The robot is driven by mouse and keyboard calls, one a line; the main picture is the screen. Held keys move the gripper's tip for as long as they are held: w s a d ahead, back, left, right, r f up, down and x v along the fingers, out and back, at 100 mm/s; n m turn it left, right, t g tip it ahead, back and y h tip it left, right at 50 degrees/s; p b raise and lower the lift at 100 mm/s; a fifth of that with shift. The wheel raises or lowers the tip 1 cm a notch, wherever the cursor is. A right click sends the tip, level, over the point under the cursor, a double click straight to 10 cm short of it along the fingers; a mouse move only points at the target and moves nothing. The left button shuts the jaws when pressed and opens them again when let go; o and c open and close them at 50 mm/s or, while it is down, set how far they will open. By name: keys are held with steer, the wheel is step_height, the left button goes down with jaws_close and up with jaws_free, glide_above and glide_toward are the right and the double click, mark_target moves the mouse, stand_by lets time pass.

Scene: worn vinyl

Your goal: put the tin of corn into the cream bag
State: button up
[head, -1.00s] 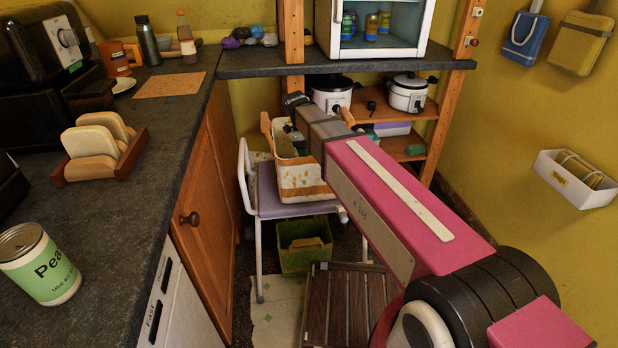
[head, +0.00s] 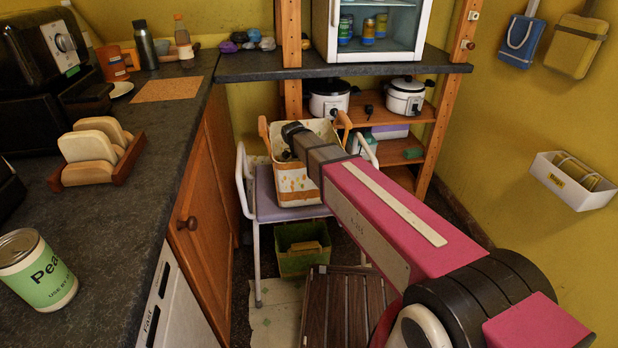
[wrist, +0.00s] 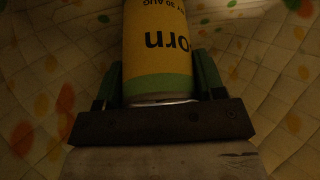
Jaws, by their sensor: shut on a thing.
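The cream bag (head: 296,190), with an orange-brown pattern and orange handles, stands open on a chair. My gripper (wrist: 160,88) is down inside the bag in the wrist view and shut on the tin of corn (wrist: 158,45). The tin is yellow with a green band, and its lettering reads upside down. Quilted, spotted bag lining (wrist: 280,90) surrounds the tin. In the head view the tin and the fingers are hidden by the bag and my wrist. I cannot tell whether the tin touches the bag's bottom.
The chair (head: 290,212) stands between the wooden cupboard (head: 205,190) and a shelf unit with two white cookers (head: 405,97). A green crate (head: 302,258) sits below. A pea tin (head: 38,272) stands on the left counter (head: 120,230).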

steer(key=shift+f, duration=0.1)
steer(key=o, duration=1.2)
steer(key=v, duration=1.2)
steer(key=shift+d, duration=0.1)
